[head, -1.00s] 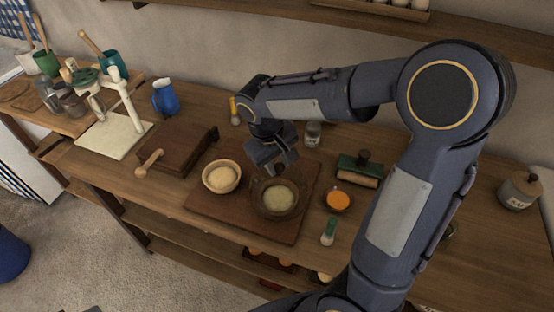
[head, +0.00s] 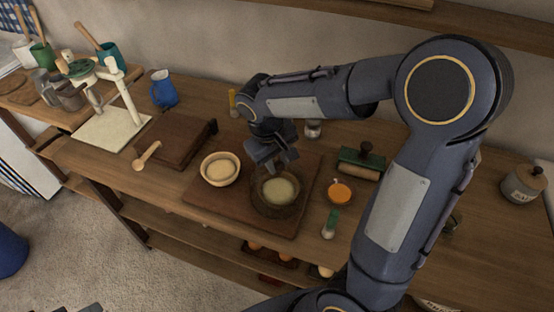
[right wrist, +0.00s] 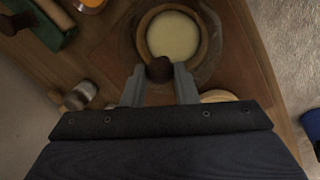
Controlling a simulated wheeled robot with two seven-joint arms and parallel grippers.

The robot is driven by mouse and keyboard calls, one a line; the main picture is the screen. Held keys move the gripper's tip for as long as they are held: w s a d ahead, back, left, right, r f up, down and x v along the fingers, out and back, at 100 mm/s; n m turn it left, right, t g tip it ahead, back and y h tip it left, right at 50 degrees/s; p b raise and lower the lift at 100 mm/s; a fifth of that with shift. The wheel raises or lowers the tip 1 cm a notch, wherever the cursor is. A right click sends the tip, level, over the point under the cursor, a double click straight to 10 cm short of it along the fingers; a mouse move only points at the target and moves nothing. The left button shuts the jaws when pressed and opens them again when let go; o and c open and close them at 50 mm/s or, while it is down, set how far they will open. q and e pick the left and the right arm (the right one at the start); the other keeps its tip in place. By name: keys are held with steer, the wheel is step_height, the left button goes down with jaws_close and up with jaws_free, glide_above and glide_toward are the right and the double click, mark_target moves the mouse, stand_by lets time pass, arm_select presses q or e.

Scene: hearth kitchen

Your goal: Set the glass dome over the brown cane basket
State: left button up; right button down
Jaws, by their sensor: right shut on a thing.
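My right gripper (head: 283,163) is shut on the dark round knob (right wrist: 159,69) of the glass dome. The clear dome (right wrist: 213,50) is faint and shows mainly as a hazy rim around the brown cane basket (right wrist: 143,33). In the head view the brown cane basket (head: 277,209), with pale dough inside, stands on a dark wooden board, under my gripper. The dome appears over and around it. I cannot tell whether the dome's rim touches the board.
A lighter basket (head: 220,183) with dough stands close on the left. An orange bowl (head: 340,192), a green-capped shaker (head: 329,225) and a green-and-wood roller (head: 360,163) are on the right.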

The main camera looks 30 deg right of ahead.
steer(key=shift+f, duration=0.25)
steer(key=c, duration=1.1)
jaws_free()
steer(key=shift+o, duration=0.2)
step_height(320, 180, up, 8)
steer(key=a, duration=0.2)
steer(key=s+a+f+m+t+y, duration=0.1)
steer(key=s+t+y, duration=0.1)
steer(key=s, duration=0.6)
steer(key=s+f+m+t+y, duration=0.2)
steer(key=s+t+y, duration=0.1)
steer(key=s, duration=0.6)
steer(key=shift+a+y, duration=0.35)
steer(key=shift+y, duration=0.15)
